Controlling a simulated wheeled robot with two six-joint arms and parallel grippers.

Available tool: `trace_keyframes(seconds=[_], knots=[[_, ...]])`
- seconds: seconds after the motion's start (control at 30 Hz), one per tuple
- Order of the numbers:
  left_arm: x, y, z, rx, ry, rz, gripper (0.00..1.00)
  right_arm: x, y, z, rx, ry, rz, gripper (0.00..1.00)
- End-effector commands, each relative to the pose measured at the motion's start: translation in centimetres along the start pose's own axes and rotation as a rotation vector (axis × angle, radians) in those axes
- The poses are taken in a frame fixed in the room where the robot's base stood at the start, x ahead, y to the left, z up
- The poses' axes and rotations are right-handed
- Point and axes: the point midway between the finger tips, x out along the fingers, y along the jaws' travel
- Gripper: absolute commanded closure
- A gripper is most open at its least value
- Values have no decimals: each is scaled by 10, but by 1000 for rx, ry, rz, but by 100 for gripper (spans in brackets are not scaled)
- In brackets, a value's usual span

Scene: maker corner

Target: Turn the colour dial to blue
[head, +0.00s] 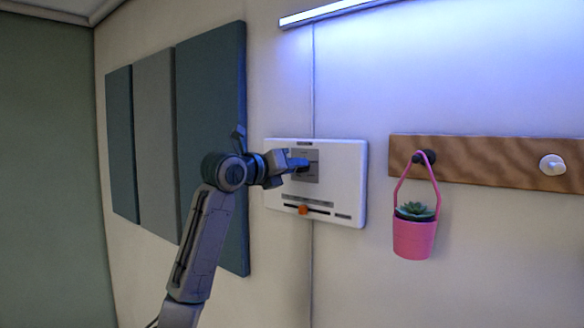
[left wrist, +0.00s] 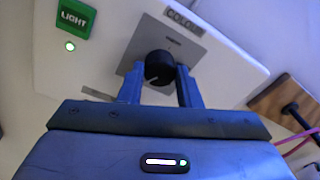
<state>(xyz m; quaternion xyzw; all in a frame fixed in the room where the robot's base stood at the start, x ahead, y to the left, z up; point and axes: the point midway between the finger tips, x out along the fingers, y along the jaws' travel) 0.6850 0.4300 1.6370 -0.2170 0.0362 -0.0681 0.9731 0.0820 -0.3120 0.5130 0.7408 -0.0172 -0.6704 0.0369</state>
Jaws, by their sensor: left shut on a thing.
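The colour dial (left wrist: 158,66) is a round black knob on a grey square plate, under the label COLOUR in the left wrist view. A small pale mark on it points to the lower left of that picture. My left gripper (left wrist: 160,75) has its blue fingers on both sides of the dial and is shut on it. In the head view my left gripper (head: 300,164) reaches the grey plate of the white wall panel (head: 345,185) and hides the dial. The light bar (head: 335,11) above glows blue to violet. My right gripper is not in view.
A green LIGHT button (left wrist: 73,18) with a lit green lamp (left wrist: 70,46) is on the panel. An orange slider knob (head: 303,210) sits low on it. A pink pot (head: 414,240) hangs from a wooden rail (head: 490,162) at right. Wall pads (head: 210,130) are at left.

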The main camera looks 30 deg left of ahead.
Motion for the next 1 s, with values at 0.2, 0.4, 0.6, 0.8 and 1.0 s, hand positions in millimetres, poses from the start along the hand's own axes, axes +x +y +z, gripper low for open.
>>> trace_keyframes(seconds=[0.2, 0.4, 0.6, 0.8, 1.0], knots=[[1, 1, -2, -1, 6, 1, 47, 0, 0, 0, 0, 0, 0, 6], [0, 1, -2, -1, 3, 1, 47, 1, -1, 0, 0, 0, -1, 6], [-20, 3, -4, 2, 0, 2, 47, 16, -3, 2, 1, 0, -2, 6], [-62, 4, -6, 3, 0, 3, 47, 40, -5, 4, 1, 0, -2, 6], [-94, 2, -4, 1, 1, 1, 47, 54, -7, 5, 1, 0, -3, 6]])
